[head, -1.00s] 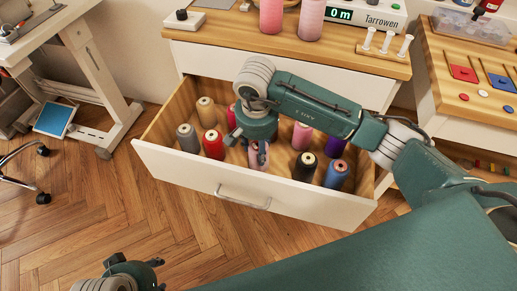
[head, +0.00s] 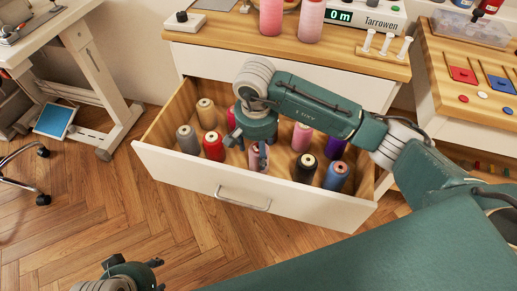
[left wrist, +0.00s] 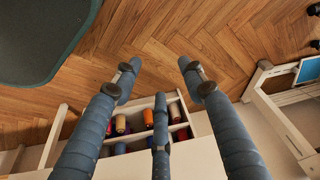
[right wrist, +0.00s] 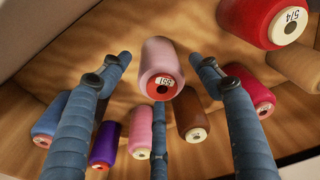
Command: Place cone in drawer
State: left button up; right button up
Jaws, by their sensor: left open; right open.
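The open drawer (head: 180,172) below the counter holds several thread cones. A pale pink cone (right wrist: 158,62) is inside it; in the head view the cone (head: 254,160) is partly hidden by my right gripper. My right gripper (head: 247,146) reaches down into the drawer and is open. In the right wrist view its fingers are spread on either side of this cone, with gaps showing at both sides. My left gripper (head: 157,275) is open and empty, over the floor in front of the drawer, apart from everything.
Grey (head: 188,139), red (head: 213,146), tan (head: 206,113), black (head: 305,167) and blue (head: 336,176) cones stand in the drawer around my right gripper. Two pink cones (head: 311,20) stand on the counter (head: 230,45) above. A side table (head: 450,75) is at right.

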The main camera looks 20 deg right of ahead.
pick_arm(q)
notch_tip(320, 180, down, 6)
jog(key=p, duration=0.1)
jog(key=shift+w+f, duration=0.25)
jog(key=shift+w, duration=0.1)
pick_arm(e)
notch_tip(320, 180, up, 11)
jog(key=s, duration=0.1)
jog(key=shift+a, duration=0.3)
pick_arm(q)
jog(key=shift+s+d+g, duration=0.1)
jog(key=shift+g, duration=0.2)
pick_arm(e)
jog(key=shift+s+f, duration=0.1)
